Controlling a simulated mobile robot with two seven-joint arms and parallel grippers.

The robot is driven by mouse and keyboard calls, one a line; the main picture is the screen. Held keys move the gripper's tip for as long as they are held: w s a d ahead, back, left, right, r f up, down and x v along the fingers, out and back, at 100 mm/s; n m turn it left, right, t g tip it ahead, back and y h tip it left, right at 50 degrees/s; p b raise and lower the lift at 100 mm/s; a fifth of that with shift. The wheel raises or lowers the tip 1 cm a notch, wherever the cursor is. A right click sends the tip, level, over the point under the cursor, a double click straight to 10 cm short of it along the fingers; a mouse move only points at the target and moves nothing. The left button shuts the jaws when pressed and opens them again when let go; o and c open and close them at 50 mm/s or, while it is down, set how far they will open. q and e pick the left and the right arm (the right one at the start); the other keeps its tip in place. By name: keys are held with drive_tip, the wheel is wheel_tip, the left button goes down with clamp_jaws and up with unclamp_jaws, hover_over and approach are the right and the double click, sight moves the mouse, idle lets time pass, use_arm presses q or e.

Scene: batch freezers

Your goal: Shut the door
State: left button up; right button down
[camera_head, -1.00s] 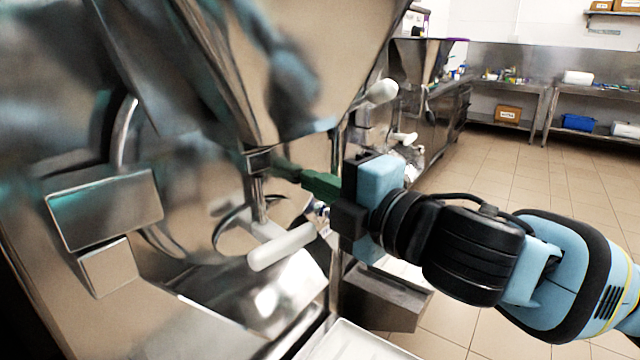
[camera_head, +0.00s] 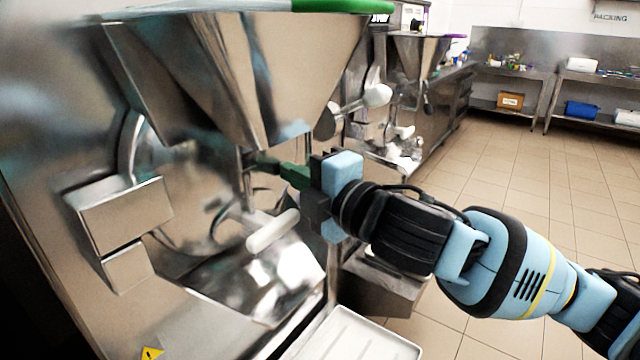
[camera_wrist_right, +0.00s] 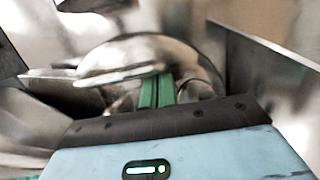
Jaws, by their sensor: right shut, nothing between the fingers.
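The shiny steel batch freezer (camera_head: 40,190) fills the left of the head view, with a funnel-shaped hopper (camera_head: 240,75) on top. Below it is the front door area, with a polished steel surface (camera_head: 262,275) and a white-gripped handle (camera_head: 272,231). I cannot tell how far the door stands open. My right gripper (camera_head: 262,164) is shut and empty, its green fingers pointing left just under the hopper's lower end. In the right wrist view the green fingertips (camera_wrist_right: 158,88) lie together close to a curved steel part (camera_wrist_right: 140,58); contact is unclear. My left gripper is out of view.
A white tray (camera_head: 352,338) sits low in front of the freezer. A second machine with a hopper (camera_head: 415,55) stands behind to the right. Steel shelves (camera_head: 545,85) line the back wall. The tiled floor (camera_head: 540,170) on the right is clear.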

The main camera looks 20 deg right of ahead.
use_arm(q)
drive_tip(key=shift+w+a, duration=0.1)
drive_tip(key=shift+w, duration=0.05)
use_arm(e)
drive_tip(key=shift+d+r, duration=0.15)
drive_tip(key=shift+d, duration=0.05)
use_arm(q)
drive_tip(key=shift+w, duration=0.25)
use_arm(e)
drive_tip(key=v, duration=0.7)
drive_tip(key=shift+s, duration=0.4)
drive_tip(key=shift+f, duration=0.2)
